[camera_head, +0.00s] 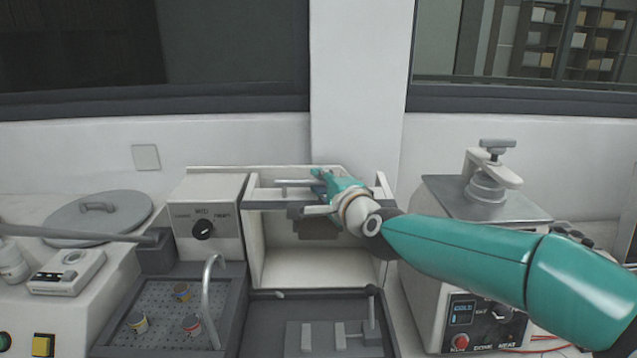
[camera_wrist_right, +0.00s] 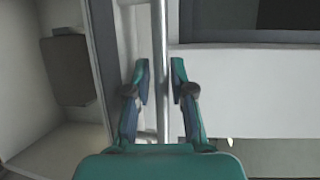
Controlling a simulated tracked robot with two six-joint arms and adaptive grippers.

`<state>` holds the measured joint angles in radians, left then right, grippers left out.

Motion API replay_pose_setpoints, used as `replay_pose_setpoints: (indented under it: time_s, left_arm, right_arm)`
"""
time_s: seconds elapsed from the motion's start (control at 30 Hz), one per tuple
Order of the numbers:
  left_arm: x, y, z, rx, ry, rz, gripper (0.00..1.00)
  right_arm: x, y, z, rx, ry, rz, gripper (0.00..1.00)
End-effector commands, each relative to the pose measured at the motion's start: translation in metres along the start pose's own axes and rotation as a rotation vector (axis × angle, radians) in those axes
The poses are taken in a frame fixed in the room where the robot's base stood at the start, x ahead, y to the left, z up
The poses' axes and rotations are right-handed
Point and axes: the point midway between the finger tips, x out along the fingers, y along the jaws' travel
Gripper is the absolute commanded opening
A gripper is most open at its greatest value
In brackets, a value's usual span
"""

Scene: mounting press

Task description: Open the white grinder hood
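The white grinder hood (camera_head: 255,235) stands in the middle of the bench as a box, and its inside shows from the front. A grey handle bar (camera_head: 293,183) runs across its upper part. My right gripper (camera_head: 319,187) is at this bar, near the hood's top right. In the right wrist view the bar (camera_wrist_right: 159,50) passes between the two fingers (camera_wrist_right: 161,82), with a narrow gap on each side. A dark block (camera_wrist_right: 68,70) shows inside the hood. In the head view my gripper and arm hide the hood's right part. My left gripper is not in view.
A control box with a black knob (camera_head: 203,229) adjoins the hood's left. A perforated tray (camera_head: 160,300) with small cups and a curved tap (camera_head: 207,300) lies in front left. A press unit (camera_head: 430,300) stands at the right, under my right arm.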

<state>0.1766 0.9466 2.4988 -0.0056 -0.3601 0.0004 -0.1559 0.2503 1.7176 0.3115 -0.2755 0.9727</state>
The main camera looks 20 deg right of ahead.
Motion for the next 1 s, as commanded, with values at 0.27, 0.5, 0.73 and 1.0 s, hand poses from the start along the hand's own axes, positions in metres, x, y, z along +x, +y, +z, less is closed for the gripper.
replay_pose_setpoints:
  time_s: [0.27,0.5,0.73,1.0]
  left_arm:
    - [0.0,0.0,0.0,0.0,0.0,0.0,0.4]
    - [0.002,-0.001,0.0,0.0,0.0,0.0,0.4]
    - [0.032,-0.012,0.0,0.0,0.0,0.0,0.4]
    - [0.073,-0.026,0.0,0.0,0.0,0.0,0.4]
  right_arm:
    - [0.0,0.001,0.0,0.0,0.0,0.002,0.0]
    - [-0.001,0.003,0.001,-0.001,-0.001,0.001,0.0]
    - [-0.013,0.011,0.006,-0.02,-0.004,-0.049,0.0]
    - [-0.036,0.014,0.017,-0.058,-0.005,-0.137,0.0]
